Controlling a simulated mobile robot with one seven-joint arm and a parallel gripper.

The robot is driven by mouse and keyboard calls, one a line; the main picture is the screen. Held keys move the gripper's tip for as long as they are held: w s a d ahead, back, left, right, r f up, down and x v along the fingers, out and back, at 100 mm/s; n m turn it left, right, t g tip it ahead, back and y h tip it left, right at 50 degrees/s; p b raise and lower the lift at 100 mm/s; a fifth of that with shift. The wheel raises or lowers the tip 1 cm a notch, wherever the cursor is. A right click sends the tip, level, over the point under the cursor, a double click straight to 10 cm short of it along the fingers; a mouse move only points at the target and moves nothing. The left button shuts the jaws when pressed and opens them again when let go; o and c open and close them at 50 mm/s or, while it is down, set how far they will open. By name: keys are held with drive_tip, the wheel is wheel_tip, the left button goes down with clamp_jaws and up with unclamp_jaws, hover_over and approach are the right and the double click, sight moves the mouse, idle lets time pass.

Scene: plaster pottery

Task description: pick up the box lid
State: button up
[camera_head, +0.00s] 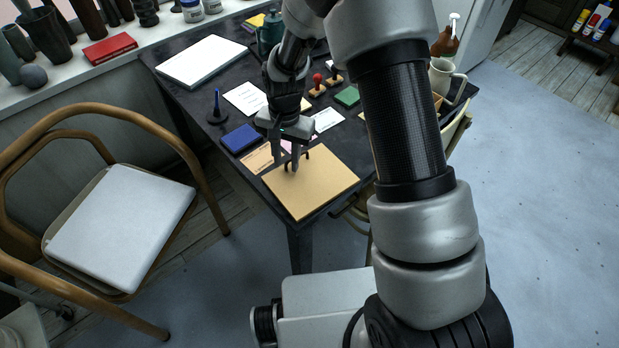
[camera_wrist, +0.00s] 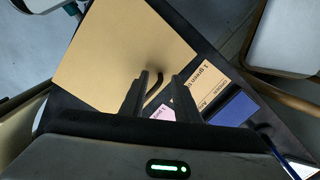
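The box lid (camera_head: 318,190) is a flat tan square with a dark arched handle (camera_head: 305,154). It lies at the near corner of the dark table, and it fills the upper left of the wrist view (camera_wrist: 115,50). My gripper (camera_head: 287,166) is just above the lid's far left part, at the handle. Its two fingers are apart in the wrist view (camera_wrist: 161,80). The handle (camera_wrist: 154,88) shows between them, nearer the left finger. I cannot tell whether a finger touches it. Part of the handle is hidden by the fingers.
A blue pad (camera_head: 240,138) and paper cards (camera_head: 262,158) lie close to the lid. Stamps (camera_head: 317,84), a green pad (camera_head: 347,96) and a white mug (camera_head: 442,76) stand farther back.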

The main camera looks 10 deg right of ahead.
drive_tip(key=shift+f, duration=0.3)
clamp_jaws()
drive_tip(key=shift+r, duration=0.1)
